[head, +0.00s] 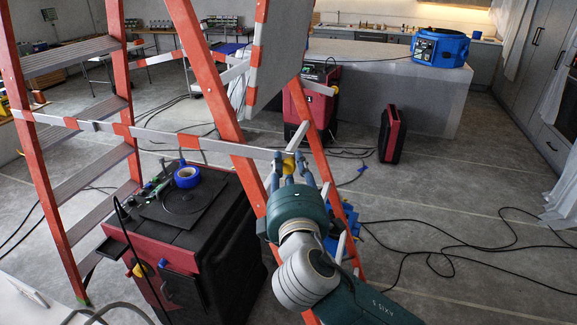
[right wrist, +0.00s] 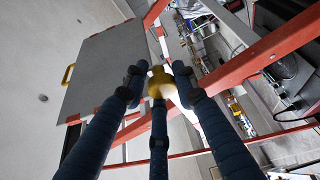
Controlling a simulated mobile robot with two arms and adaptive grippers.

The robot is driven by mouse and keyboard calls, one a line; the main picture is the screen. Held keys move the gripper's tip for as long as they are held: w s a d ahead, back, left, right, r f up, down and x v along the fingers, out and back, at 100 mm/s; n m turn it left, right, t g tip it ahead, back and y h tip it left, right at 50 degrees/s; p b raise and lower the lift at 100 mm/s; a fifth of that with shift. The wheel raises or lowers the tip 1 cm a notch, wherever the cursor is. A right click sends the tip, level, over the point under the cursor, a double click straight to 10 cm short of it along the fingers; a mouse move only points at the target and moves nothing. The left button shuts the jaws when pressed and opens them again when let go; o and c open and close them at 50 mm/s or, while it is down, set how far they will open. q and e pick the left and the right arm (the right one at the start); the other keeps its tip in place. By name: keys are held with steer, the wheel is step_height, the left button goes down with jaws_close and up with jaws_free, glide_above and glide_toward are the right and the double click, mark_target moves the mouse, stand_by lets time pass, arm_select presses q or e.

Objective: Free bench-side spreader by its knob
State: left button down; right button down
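An orange stepladder (head: 206,75) stands open at the left in the head view. A red-and-white spreader bar (head: 185,142) crosses its near side, with a yellow knob (head: 289,164) at its right end. My right gripper (head: 289,167) is at this knob, with fingers on either side. In the right wrist view the knob (right wrist: 160,82) sits between the fingertips, with narrow gaps seeming to show at its sides. The fingers look open around it; contact is not clear. A second spreader crosses the far side, with another yellow knob (head: 335,89). My left gripper is not in view.
A red-and-black cabinet (head: 225,235) with blue tape (head: 187,177) on top stands under the ladder. A grey panel (head: 278,45) hangs at the ladder's upper part. A red-and-black case (head: 391,134) stands beyond. Black cables (head: 450,255) lie on the floor at right.

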steer(key=f+m+b, duration=0.1)
steer(key=b, duration=0.1)
steer(key=f+b, duration=0.2)
steer(key=b, duration=0.1)
steer(key=a+f+m+t+b, duration=0.1)
steer(key=f+b, duration=0.1)
steer(key=b, duration=0.1)
steer(key=shift+m, duration=0.3)
steer(key=c, duration=1.5)
jaws_free()
steer(key=shift+o, duration=0.2)
steer(key=shift+a+r, duration=0.15)
steer(key=s+f, duration=0.1)
steer(key=s, duration=1.1)
steer(key=shift+d, duration=0.45)
